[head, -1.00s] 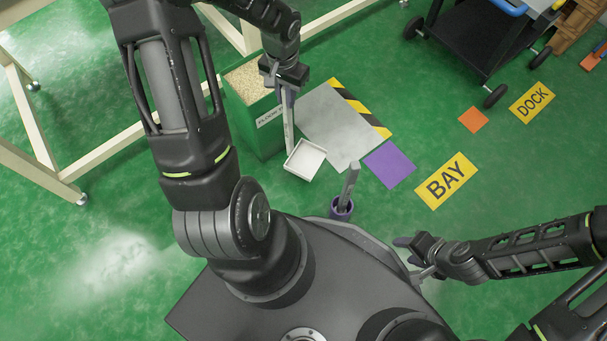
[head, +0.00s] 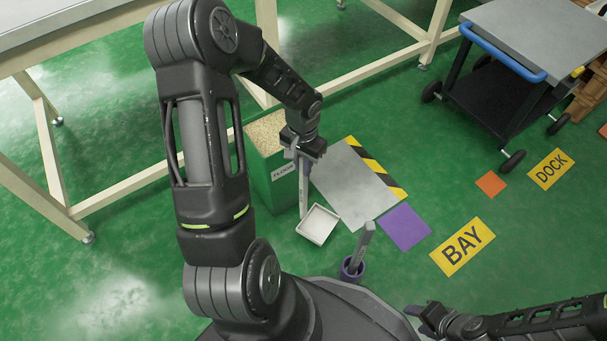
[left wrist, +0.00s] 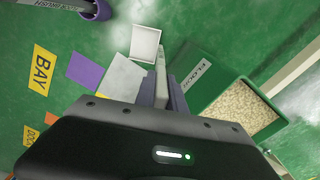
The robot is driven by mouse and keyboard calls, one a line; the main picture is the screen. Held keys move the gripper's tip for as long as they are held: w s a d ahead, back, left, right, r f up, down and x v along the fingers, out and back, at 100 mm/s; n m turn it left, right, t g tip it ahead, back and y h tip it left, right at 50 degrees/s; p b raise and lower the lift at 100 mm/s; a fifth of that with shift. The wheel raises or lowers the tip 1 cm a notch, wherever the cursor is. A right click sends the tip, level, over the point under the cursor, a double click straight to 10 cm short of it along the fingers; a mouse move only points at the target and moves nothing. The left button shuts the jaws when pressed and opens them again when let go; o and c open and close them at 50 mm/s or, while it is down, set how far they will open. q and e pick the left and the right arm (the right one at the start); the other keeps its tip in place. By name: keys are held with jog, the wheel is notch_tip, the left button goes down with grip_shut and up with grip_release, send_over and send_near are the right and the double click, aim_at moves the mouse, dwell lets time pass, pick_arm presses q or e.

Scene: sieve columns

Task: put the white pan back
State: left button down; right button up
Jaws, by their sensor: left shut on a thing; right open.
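The white pan (head: 317,225) is a shallow square tray with a tall grey handle (head: 304,190). My left gripper (head: 305,160) is shut on the upper part of that handle, with the pan below it. In the left wrist view the pan (left wrist: 145,42) shows beyond the fingers (left wrist: 163,92), its open side visible. The pan hangs or stands beside the green bin and left of the grey floor mat; I cannot tell whether it touches the floor. My right gripper (head: 424,318) is open and empty, low at the right.
The green bin (head: 285,182) of grain stands by the bench frame. The grey mat (head: 352,190) has a striped edge. A purple square (head: 404,227) and yellow BAY sign (head: 462,247) lie to its right. A purple holder (head: 352,269) with a grey handle stands near my base. A cart (head: 535,45) is farther right.

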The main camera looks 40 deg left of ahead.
pick_arm(q)
jog(key=shift+f+b, duration=0.85)
jog(key=shift+f, duration=1.05)
jog(key=shift+f, duration=0.15)
jog(key=c, duration=1.4)
grip_release()
notch_tip(320, 180, up, 12)
jog(key=p, duration=0.5)
jog(key=shift+r, duration=0.2)
